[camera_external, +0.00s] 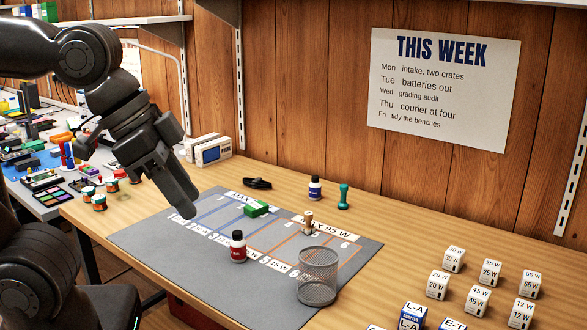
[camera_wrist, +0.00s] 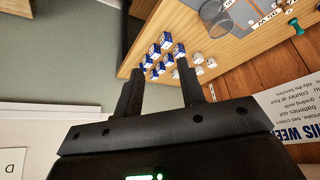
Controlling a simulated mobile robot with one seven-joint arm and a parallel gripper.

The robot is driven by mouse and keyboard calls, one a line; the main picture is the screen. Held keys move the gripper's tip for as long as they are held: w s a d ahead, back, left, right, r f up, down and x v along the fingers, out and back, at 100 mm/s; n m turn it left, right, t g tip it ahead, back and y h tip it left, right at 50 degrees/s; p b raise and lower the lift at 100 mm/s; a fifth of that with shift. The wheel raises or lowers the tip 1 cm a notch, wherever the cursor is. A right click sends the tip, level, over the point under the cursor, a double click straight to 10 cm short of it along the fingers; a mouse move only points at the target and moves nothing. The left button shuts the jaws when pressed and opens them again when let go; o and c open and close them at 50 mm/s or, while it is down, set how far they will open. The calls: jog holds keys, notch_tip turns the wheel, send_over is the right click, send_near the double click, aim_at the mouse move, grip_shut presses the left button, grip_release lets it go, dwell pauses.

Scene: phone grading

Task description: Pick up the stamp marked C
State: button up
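A green-handled stamp (camera_external: 343,197) stands upright at the back of the bench, and its green top also shows in the wrist view (camera_wrist: 297,27). A wooden-handled stamp (camera_external: 308,222) stands upright on the grey mat (camera_external: 150,237). I cannot read a C on either stamp. My gripper (camera_external: 187,208) hangs over the left part of the mat, left of both stamps and well apart from them. In the wrist view my gripper (camera_wrist: 160,66) has its two fingers spread with nothing between them.
A blue-labelled bottle (camera_external: 315,188) stands beside the green stamp. Several white boxes (camera_external: 491,272) stand at the right. A poster (camera_external: 444,88) hangs behind.

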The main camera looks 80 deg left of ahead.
jog(key=shift+o, duration=0.3)
jog(key=shift+o, duration=0.9)
